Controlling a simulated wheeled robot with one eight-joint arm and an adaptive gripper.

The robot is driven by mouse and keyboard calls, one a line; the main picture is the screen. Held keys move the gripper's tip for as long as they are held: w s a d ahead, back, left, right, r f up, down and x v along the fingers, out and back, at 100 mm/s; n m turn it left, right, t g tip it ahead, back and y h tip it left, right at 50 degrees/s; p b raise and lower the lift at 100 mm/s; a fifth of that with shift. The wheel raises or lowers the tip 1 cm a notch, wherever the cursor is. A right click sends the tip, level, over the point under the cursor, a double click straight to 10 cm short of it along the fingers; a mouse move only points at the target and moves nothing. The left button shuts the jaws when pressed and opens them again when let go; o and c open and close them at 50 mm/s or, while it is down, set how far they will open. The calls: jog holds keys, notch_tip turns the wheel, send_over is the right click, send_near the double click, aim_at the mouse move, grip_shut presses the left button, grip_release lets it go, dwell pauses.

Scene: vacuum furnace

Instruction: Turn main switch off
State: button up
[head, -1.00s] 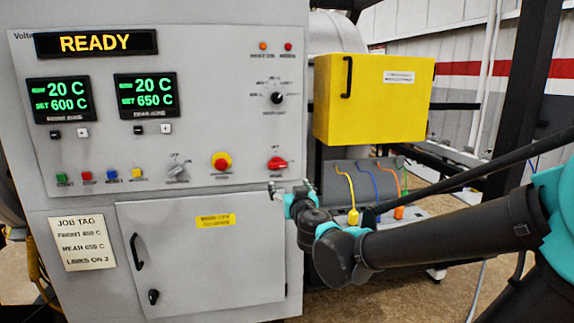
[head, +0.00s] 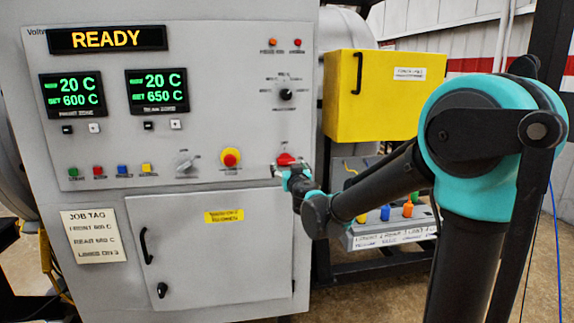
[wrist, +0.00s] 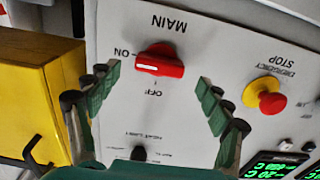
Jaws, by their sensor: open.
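The main switch is a red rotary knob (head: 287,159) at the lower right of the grey control panel. In the wrist view the panel appears upside down, and the red knob (wrist: 160,62) lies level with its white mark toward the ON label. OFF is printed beside it, below in that picture. My gripper (wrist: 157,88) is open and empty, one finger on either side of the knob in that view. In the head view my gripper (head: 282,171) is just below the knob and partly hides it. I cannot tell whether the fingers touch the knob or panel.
The yellow and red emergency stop (head: 230,158) is left of the main switch and also shows in the wrist view (wrist: 266,95). A black selector knob (head: 286,95) is above. A yellow box (head: 372,95) juts out to the right. A cabinet door (head: 205,250) is below.

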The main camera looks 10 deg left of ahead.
aim_at(287, 163)
jog(key=shift+x, duration=1.85)
jog(key=shift+c, duration=0.3)
jog(key=c, duration=1.1)
